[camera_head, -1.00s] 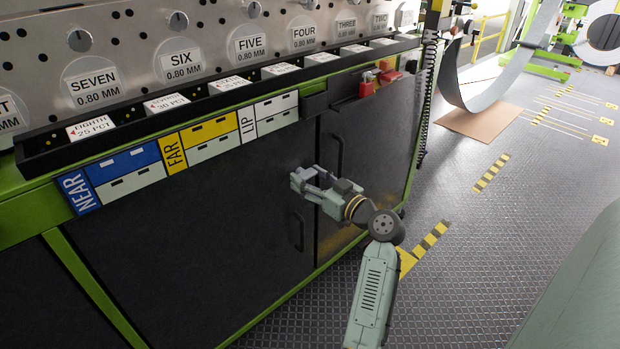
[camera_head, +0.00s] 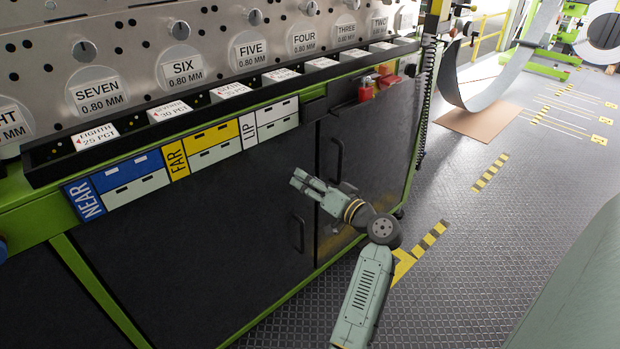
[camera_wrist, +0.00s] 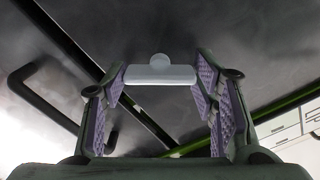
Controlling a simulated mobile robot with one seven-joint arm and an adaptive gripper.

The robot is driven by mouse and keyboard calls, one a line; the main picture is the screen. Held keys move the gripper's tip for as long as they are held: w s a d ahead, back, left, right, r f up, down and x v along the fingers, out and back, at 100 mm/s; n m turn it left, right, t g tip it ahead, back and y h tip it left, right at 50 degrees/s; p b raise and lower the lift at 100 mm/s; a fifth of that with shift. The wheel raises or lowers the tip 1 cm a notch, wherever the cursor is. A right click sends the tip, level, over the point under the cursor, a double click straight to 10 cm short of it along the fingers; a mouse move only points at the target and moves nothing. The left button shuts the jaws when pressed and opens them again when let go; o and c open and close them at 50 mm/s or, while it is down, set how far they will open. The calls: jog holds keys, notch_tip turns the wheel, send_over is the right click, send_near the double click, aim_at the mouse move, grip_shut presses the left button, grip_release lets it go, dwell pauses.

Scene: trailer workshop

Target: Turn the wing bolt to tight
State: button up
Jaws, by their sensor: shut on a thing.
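The wing bolt (camera_wrist: 160,74) shows in the wrist view as a pale grey crossbar with a small round boss at its middle. My gripper (camera_wrist: 161,82) has its purple-lined fingers at both ends of this bar, and it is shut on it. What the bolt is set into cannot be made out. In the head view my gripper (camera_head: 299,182) is in front of the dark cabinet doors, below the LIP label. There it appears nearly edge-on, and the wing bolt cannot be told apart from it.
Two dark door handles (camera_head: 337,158) (camera_head: 299,234) are close to my gripper. Above is a panel with numbered knobs (camera_head: 177,30) and a black label tray (camera_head: 120,145). A red item (camera_head: 366,89) sits at the upper right. The patterned floor (camera_head: 470,270) at right is open.

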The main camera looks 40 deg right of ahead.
jog(key=m+p, duration=0.7)
jog(key=m, duration=0.3)
jog(key=shift+r+m, duration=0.1)
jog(key=shift+m, duration=0.2)
jog(key=shift+m+p, duration=0.3)
jog(key=o, duration=1.2)
jog(key=shift+c, duration=0.2)
jog(key=shift+s, duration=0.1)
jog(key=s, duration=1.1)
jog(key=shift+s+d, duration=0.4)
jog(key=shift+d, duration=0.05)
